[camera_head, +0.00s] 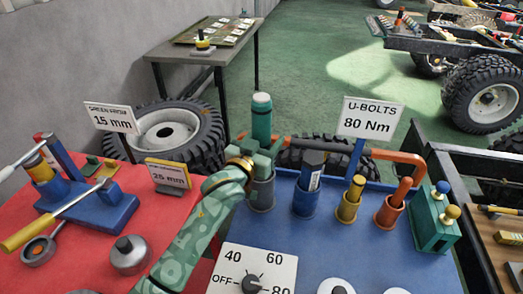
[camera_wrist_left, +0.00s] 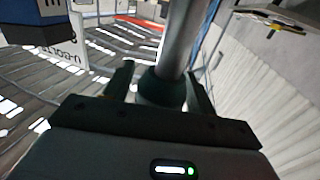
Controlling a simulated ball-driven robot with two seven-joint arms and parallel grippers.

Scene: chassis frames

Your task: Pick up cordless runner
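An upright teal tool with a pale top (camera_head: 262,112), which I take to be the cordless runner, stands above a grey cup (camera_head: 262,192) on the blue mat. My left gripper (camera_head: 258,150) is level with its lower part, with the tool between the fingers. In the left wrist view a grey shaft (camera_wrist_left: 180,45) with a dark collar (camera_wrist_left: 162,88) stands between my fingertips (camera_wrist_left: 162,80). Whether the fingers press on the collar is not clear. The tool's lower end is hidden by my gripper and the cup. My right gripper is not in view.
A dark blue tool (camera_head: 311,170) in a blue cup, a yellow cup (camera_head: 348,210) and a copper bent bar (camera_head: 401,190) stand close at the right. A U-bolts sign (camera_head: 371,118) rises behind them. A blue rack (camera_head: 95,212) sits on the red mat at left.

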